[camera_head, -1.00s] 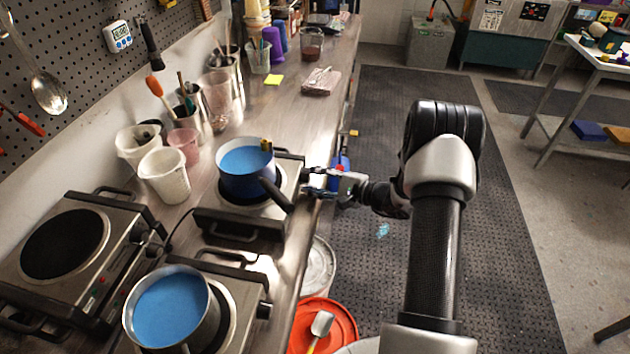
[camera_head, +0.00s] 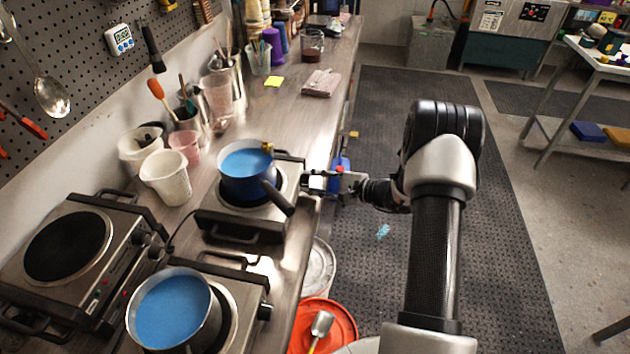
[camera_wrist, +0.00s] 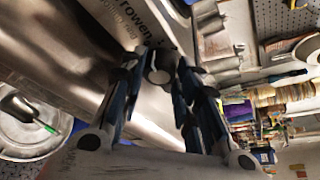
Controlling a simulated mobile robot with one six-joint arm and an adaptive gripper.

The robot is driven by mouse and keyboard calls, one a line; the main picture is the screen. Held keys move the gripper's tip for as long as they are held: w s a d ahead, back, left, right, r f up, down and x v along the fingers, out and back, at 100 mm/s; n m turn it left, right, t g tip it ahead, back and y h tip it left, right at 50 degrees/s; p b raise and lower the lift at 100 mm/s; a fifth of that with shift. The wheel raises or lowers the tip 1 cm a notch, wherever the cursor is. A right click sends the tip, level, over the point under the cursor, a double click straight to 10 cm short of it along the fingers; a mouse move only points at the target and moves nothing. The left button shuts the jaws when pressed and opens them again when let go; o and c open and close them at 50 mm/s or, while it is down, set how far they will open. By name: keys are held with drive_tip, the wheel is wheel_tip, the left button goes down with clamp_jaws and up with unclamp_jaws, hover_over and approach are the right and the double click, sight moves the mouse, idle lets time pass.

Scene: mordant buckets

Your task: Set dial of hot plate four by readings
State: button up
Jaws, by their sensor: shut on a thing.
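My gripper (camera_head: 308,181) is at the right-hand face of this plate. In the wrist view, my gripper (camera_wrist: 160,66) has its two fingers on either side of a round, dark-and-silver dial (camera_wrist: 158,74), shut on it. The dial sits on a metal face with lettering ending in "rowen" (camera_wrist: 125,15). The dial's setting cannot be read, and the head view hides the dial.
A second hot plate (camera_head: 250,290) with a pot (camera_head: 172,310) of blue liquid stands nearer, and a bare one (camera_head: 68,245) at left. The far pot's dark handle (camera_head: 277,198) points toward the counter edge. An orange bucket lid (camera_head: 340,325) and a pale lid lie below the edge.

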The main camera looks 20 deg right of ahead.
drive_tip(key=m+g+p, duration=0.1)
drive_tip(key=m+g, duration=0.1)
drive_tip(key=m, duration=0.1)
drive_tip(key=m+y+p, duration=0.1)
drive_tip(key=shift+w+d+r+g+p, duration=0.15)
drive_tip(key=shift+w+g+p, duration=0.15)
drive_tip(key=shift+g, duration=0.1)
drive_tip(key=m+g, duration=0.1)
drive_tip(key=m, duration=0.1)
drive_tip(key=m+g+y, duration=0.1)
drive_tip(key=m, duration=0.1)
drive_tip(key=shift+w+d+y, duration=0.1)
drive_tip(key=shift+d+y, duration=0.05)
drive_tip(key=shift+y, duration=0.15)
drive_tip(key=shift+m+g, duration=0.3)
drive_tip(key=o, duration=0.8)
drive_tip(key=v, duration=1.2)
